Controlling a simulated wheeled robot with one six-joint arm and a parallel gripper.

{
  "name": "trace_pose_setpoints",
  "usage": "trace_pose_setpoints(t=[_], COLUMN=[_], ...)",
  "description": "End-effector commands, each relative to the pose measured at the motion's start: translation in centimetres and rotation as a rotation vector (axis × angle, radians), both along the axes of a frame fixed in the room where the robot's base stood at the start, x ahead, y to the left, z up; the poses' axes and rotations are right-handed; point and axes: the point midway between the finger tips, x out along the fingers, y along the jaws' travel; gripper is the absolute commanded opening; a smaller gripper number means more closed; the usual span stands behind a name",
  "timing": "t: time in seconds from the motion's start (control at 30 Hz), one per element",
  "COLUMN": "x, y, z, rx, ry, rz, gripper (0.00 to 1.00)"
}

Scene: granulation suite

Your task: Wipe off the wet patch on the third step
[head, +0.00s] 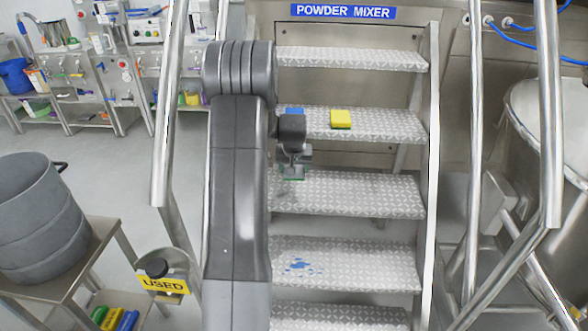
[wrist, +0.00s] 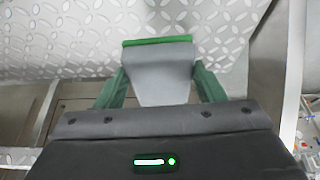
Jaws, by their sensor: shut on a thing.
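My gripper (head: 293,160) hangs over the left part of the middle visible step (head: 360,195). In the wrist view, its green fingers (wrist: 161,84) are shut on a grey tool (wrist: 160,70) with a green edge (wrist: 157,41). The green edge is close to a patterned metal tread (wrist: 80,35); I cannot tell whether it touches. A faint darker area, wet or in shadow, shows on the middle step below the gripper. Blue spots (head: 297,264) lie on the step below (head: 370,268). The stair's base is out of view, so step numbers are unclear.
A yellow sponge (head: 341,119) and a blue item (head: 294,112), partly hidden by my arm, lie on the step above. Metal handrails (head: 168,110) flank the stairs. A grey drum (head: 38,220) and a USED sign (head: 164,284) stand at left.

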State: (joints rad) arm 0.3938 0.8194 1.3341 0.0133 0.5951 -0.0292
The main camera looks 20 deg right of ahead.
Motion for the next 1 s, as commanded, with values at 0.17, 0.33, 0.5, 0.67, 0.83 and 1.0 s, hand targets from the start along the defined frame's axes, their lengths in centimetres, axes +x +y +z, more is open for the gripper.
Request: trace_pose_setpoints(t=[0.17, 0.33, 0.5, 0.67, 0.83, 1.0], x=[0.0, -0.1, -1.4, -3.0, -4.7, -6.4], y=[0.0, 0.0, 0.7, 1.5, 2.3, 3.1], z=[0.0, 0.0, 0.7, 1.4, 2.1, 2.9], rx=[0.000, 0.000, 0.000, 0.000, 0.000, 0.000], ry=[0.000, 0.000, 0.000, 0.000, -0.001, 0.000], rz=[0.000, 0.000, 0.000, 0.000, 0.000, 0.001], gripper=[0.44, 0.44, 0.44, 0.44, 0.44, 0.44])
